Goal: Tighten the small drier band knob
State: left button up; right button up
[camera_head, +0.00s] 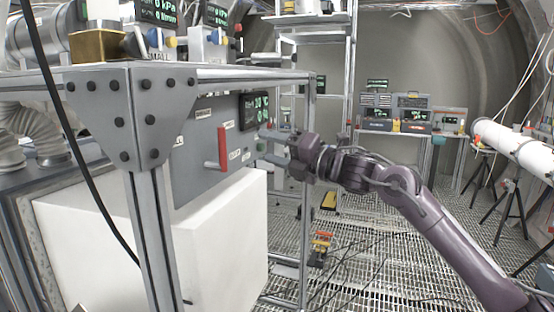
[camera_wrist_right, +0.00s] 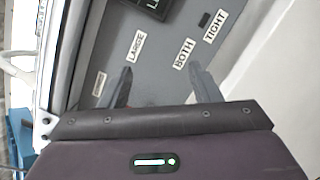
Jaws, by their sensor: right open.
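My right gripper (camera_head: 266,147) is open beside the grey panel (camera_head: 196,135) under the bench frame. I cannot make out the small drier band knob; part of the panel face is hidden by the gripper. A SMALL label (camera_head: 159,57) shows at the top left in the head view, near blue and yellow knobs. My left gripper is not in view.
A red handle (camera_head: 222,148) stands out from the panel, left of a dark display (camera_head: 255,108). A metal frame post (camera_head: 307,190) rises close to my right gripper. A white box (camera_head: 150,245) sits below the panel. Cables lie on the grating floor (camera_head: 390,265).

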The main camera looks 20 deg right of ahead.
jog(key=shift+w+d+f+m, duration=0.15)
jog(key=shift+w+f+m, duration=0.15)
jog(key=shift+f, duration=0.25)
jog(key=shift+w+d+f+m, duration=0.1)
jog(key=shift+w+f+m, duration=0.15)
jog(key=shift+f, duration=0.25)
